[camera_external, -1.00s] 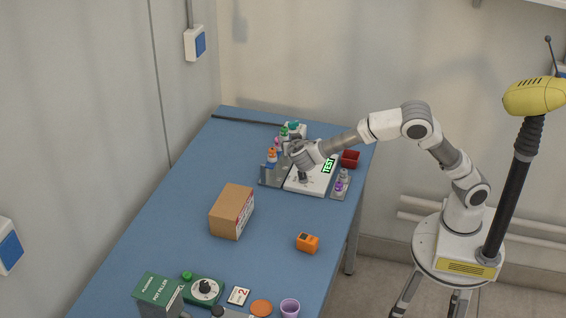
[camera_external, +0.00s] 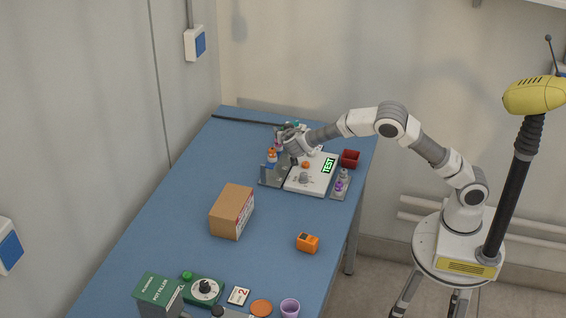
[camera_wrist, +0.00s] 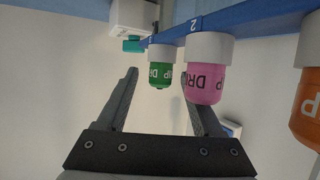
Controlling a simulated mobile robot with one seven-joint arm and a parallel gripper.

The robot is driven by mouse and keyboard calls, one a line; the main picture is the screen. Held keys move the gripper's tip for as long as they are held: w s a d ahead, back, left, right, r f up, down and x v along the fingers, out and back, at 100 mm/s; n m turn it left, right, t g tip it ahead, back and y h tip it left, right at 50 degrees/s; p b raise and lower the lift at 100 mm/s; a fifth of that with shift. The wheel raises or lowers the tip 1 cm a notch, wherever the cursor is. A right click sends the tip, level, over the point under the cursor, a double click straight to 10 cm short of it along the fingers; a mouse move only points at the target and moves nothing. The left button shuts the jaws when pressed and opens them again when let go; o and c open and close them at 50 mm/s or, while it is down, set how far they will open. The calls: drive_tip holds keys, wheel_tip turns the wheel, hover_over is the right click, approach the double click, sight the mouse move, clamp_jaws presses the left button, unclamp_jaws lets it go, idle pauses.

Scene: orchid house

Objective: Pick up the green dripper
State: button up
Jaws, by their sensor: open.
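The green dripper (camera_wrist: 160,73) hangs in the wrist view from a white collar under a blue numbered rail. The pink dripper (camera_wrist: 206,82) hangs close on its right at the slot marked 2. My gripper (camera_wrist: 160,80) is open, and the green dripper appears between its fingertips, with no grip on it. The right fingertip is partly hidden behind the pink dripper. In the external view my gripper (camera_external: 294,148) is at the dripper rack (camera_external: 272,174), and I cannot make out the green dripper there.
An orange dripper (camera_wrist: 309,110) hangs at the right edge of the wrist view. A white TEST board (camera_external: 318,182), a dark red bin (camera_external: 349,158) and a small tray (camera_external: 340,187) stand right of the rack. A cardboard box (camera_external: 231,211) stands nearer.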

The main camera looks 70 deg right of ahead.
drive_tip(key=shift+w+d+f, duration=0.2)
drive_tip(key=shift+d, duration=0.15)
clamp_jaws()
